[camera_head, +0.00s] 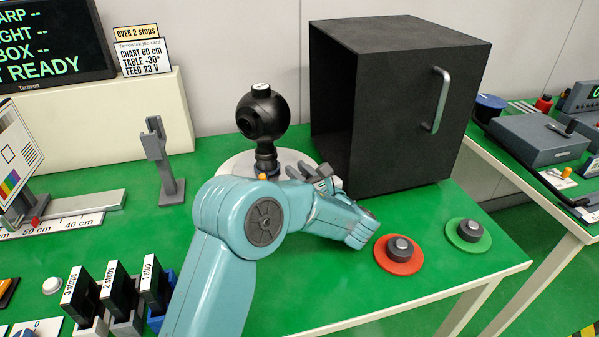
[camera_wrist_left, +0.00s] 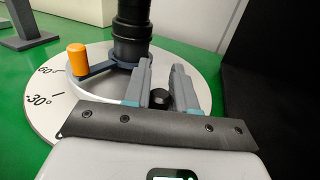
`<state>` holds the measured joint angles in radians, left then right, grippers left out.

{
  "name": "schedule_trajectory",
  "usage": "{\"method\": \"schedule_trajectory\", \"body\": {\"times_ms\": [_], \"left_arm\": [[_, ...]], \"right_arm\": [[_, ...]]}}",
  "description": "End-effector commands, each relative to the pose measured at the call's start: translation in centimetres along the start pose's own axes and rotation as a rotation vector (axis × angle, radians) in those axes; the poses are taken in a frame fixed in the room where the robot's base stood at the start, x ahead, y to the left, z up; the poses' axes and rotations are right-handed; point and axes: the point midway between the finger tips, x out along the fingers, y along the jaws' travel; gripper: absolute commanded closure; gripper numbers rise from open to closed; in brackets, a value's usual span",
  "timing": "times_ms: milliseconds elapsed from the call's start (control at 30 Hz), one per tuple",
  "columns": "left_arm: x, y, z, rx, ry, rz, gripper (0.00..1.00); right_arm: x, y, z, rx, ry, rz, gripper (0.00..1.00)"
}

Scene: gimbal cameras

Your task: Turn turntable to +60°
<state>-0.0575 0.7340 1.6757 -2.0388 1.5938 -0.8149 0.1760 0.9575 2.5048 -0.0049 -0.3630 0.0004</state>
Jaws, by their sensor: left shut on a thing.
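The turntable is a white disc (camera_head: 236,165) at the middle of the green bench, largely hidden by my left arm. A black ball-shaped camera (camera_head: 264,115) stands upright on it. In the left wrist view the disc (camera_wrist_left: 60,118) carries printed marks reading 60 and -30°. An orange peg (camera_wrist_left: 77,58) stands on a grey arm reaching out from the black post (camera_wrist_left: 131,35). My left gripper (camera_head: 312,174) is at the near right of the post. Its fingers (camera_wrist_left: 164,68) stand either side of a small black knob (camera_wrist_left: 160,97), right of the peg. My right gripper is not in view.
A black box (camera_head: 400,100) with a handle stands behind right. Red (camera_head: 399,262) and green (camera_head: 468,237) round bases with dark knobs are at the right. A grey stand (camera_head: 165,165) and several labelled dark plates are at the left.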

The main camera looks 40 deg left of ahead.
Motion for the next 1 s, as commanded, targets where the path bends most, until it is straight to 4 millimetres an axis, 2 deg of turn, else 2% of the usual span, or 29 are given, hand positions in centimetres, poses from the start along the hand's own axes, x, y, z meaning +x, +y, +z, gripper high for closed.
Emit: {"method": "schedule_trajectory", "body": {"times_ms": [433,467,500,833,1000], "left_arm": [[0.1,0.1,0.0,0.0,0.0,0.005,1.0],[0.1,0.1,0.0,0.0,0.0,0.004,0.65],[0.1,0.1,0.0,0.0,0.0,0.004,0.54],[-0.3,0.0,0.0,0.0,0.0,0.0,0.54],[-2.8,-0.1,0.1,0.002,0.0,-0.005,0.54]], "right_arm": [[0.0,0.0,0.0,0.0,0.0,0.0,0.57],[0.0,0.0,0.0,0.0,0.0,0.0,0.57],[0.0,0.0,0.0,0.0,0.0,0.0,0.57],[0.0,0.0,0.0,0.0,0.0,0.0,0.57],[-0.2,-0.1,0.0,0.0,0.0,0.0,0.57]]}}
